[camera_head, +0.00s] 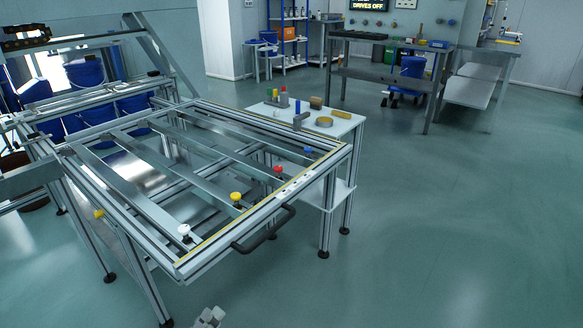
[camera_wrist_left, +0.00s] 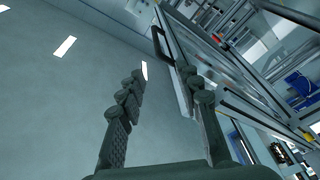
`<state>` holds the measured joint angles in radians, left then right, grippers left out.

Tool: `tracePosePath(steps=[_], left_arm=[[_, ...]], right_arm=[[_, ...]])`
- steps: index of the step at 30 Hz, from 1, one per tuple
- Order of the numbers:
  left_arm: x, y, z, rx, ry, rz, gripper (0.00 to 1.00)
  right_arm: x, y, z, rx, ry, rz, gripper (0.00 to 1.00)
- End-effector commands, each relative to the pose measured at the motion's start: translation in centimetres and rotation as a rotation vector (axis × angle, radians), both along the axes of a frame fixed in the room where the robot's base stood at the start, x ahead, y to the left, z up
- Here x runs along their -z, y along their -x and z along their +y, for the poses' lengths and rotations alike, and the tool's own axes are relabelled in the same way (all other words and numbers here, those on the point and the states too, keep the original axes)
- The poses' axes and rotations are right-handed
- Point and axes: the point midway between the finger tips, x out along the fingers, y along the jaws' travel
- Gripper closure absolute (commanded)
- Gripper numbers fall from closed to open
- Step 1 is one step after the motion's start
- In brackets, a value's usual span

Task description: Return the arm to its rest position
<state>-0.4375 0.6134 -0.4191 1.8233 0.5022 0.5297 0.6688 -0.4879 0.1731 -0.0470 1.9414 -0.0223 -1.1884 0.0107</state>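My left gripper (camera_head: 209,318) shows only as a small grey piece at the bottom edge of the head view, in front of the panel fixture and apart from it. In the left wrist view my left gripper (camera_wrist_left: 164,88) has its two dark fingers spread wide, with nothing between them. The fixture's frame (camera_wrist_left: 243,100) lies beyond the right finger in that view. The rest of my left arm is out of the head view. My right gripper is in neither view.
The metal panel fixture (camera_head: 190,257) with a black handle (camera_head: 265,232) and coloured knobs fills the left and middle. A small white table (camera_head: 345,125) with tools adjoins its far right side. A workbench (camera_head: 390,81) stands at the back. The floor (camera_head: 450,240) at right is clear.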

Motion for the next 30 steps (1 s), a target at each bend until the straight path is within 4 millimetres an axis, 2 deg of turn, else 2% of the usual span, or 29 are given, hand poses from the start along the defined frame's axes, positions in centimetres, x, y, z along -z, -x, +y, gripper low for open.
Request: tracePosePath(steps=[5,8,11,14,16,19,24,30], left_arm=[[4.0,-0.7,0.4,0.015,-0.251,0.109,0.66],[6.4,-0.8,1.4,0.025,-0.410,0.174,0.66],[9.1,-0.7,3.4,0.036,-0.594,0.256,0.66],[12.0,-0.2,6.6,0.046,-0.816,0.362,0.66],[13.8,0.6,9.8,0.054,-0.984,0.453,0.66],[15.6,2.3,14.4,0.066,-1.196,0.587,0.66],[16.4,5.2,21.0,0.083,-1.445,0.789,0.66],[15.6,8.6,26.8,0.100,-1.629,0.993,0.66]], right_arm=[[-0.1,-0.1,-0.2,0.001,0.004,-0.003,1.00],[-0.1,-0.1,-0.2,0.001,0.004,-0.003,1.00],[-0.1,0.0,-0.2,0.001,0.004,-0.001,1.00],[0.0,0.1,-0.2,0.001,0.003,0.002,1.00],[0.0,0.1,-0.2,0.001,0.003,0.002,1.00],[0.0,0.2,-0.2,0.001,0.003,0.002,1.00],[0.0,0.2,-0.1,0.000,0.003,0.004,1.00],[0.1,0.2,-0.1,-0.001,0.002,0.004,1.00]])
